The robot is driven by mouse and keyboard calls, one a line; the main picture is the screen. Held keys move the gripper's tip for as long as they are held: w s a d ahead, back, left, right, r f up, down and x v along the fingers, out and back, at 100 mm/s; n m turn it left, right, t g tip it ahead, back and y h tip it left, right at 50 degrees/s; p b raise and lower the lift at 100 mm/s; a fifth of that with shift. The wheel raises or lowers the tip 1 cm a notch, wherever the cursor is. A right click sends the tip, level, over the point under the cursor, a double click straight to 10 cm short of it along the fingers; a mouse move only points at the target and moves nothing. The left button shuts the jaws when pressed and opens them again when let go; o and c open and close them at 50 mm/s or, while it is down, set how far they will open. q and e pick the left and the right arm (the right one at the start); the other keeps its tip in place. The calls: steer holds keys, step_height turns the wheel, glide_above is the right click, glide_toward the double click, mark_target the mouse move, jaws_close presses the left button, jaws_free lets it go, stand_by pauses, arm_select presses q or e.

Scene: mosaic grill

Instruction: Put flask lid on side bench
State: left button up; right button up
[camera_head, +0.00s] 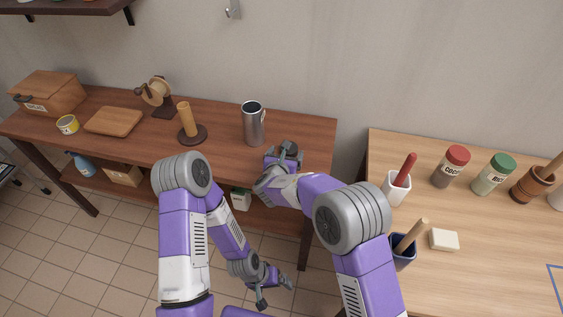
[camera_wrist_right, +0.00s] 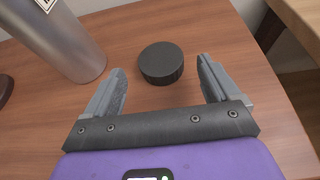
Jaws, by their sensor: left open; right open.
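The black round flask lid (camera_wrist_right: 161,63) lies flat on the dark brown wooden bench (camera_head: 222,155), seen in the right wrist view. My right gripper (camera_wrist_right: 160,88) is open, its fingers on either side of the near edge of the lid, apart from it. In the head view my right gripper (camera_head: 284,155) is over the bench's right end and largely hides the lid. The steel flask (camera_head: 254,126) stands upright and open-topped to the left of it; its lower part also shows in the wrist view (camera_wrist_right: 62,40). My left gripper (camera_head: 274,289) is open and empty, low in front of the bench.
A lighter counter (camera_head: 490,260) with jars stands right, across a gap.

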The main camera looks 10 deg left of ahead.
steer(key=p+v, duration=0.1)
steer(key=v, duration=0.7)
